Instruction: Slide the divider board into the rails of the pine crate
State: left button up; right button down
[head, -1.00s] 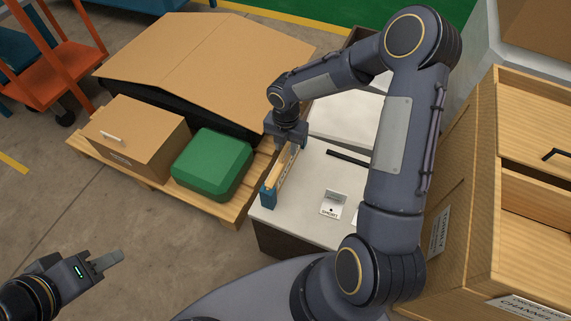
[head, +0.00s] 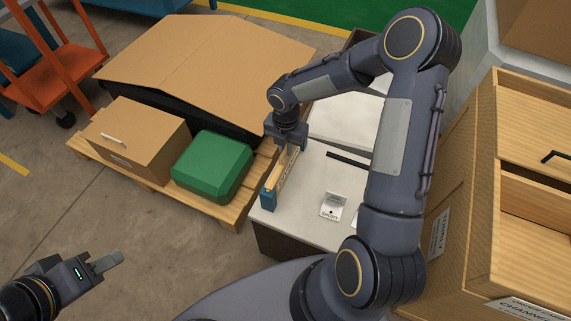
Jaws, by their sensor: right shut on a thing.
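The divider board (head: 281,174) is a narrow light-wood strip seen nearly edge-on. It stands in a blue holder (head: 268,199) at the left edge of a white-topped bench. My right gripper (head: 290,149) reaches down from above and is shut on the board's far end. The pine crate (head: 535,225) stands at the right edge, partly cut off by the picture. Its rails cannot be made out. My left gripper (head: 107,261) is at the lower left over the bare floor, away from everything. Its fingers are seen side-on, so their gap does not show.
The white bench top (head: 305,215) carries a small labelled card (head: 333,206) and a dark strip (head: 348,158). My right arm crosses between bench and crate. A pallet (head: 215,208) on the left holds a green case (head: 213,165) and cardboard boxes (head: 137,137).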

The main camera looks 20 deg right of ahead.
jog(key=shift+r+p, duration=0.5)
jog(key=shift+r, duration=0.1)
notch_tip(320, 180, up, 11)
jog(key=p, duration=0.9)
jog(key=shift+f, duration=0.2)
dwell(0.8)
dwell(0.3)
